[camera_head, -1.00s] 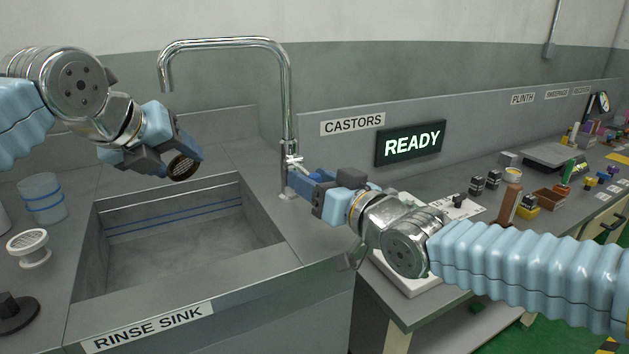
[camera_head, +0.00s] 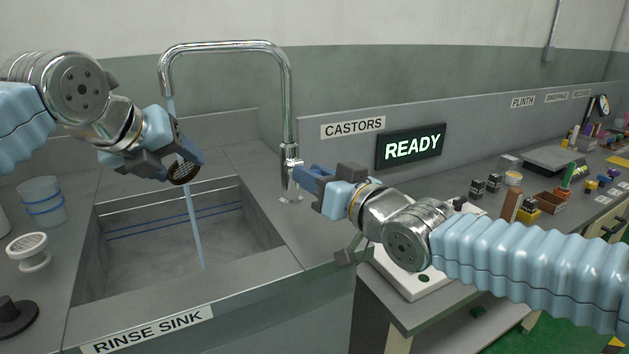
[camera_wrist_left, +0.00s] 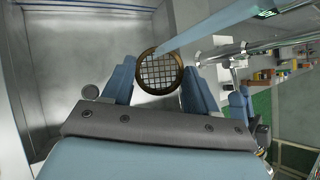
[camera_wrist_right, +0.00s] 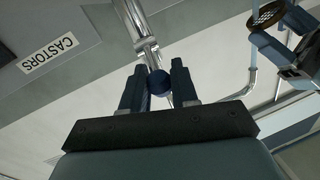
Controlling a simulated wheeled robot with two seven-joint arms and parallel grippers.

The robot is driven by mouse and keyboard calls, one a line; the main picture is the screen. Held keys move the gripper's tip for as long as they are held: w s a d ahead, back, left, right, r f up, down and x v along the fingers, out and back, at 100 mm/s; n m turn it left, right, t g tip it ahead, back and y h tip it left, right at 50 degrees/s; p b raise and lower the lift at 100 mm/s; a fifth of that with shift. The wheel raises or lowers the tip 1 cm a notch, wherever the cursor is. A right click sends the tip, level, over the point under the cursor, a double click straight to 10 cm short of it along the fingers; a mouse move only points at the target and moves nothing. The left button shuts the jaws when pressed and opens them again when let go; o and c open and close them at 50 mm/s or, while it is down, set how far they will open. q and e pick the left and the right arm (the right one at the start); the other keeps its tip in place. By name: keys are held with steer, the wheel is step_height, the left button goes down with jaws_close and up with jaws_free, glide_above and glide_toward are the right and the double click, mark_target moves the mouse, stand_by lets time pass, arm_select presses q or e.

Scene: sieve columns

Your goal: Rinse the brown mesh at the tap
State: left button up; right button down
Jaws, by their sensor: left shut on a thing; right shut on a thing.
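The brown mesh (camera_head: 183,173), a round brown ring with a square grid, is over the sink. My left gripper (camera_head: 187,160) is shut on its rim, and the left wrist view shows the mesh (camera_wrist_left: 160,72) between the fingers. The tap (camera_head: 287,90) is a chrome gooseneck whose spout is above the mesh. A blue water stream (camera_head: 193,225) runs from it, meets the mesh and continues into the sink (camera_head: 255,235). My right gripper (camera_head: 308,178) is shut on the tap's lever at the base; its dark blue knob (camera_wrist_right: 158,82) shows between the fingers.
A lit READY sign (camera_head: 412,146) stands behind my right arm. Several small parts crowd the right bench.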

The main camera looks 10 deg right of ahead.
steer(key=c, duration=1)
jaws_free()
steer(key=shift+r, duration=0.25)
steer(key=shift+o, duration=0.5)
steer(key=shift+f, duration=0.1)
steer(key=shift+s, duration=0.15)
steer(key=v, duration=1.2)
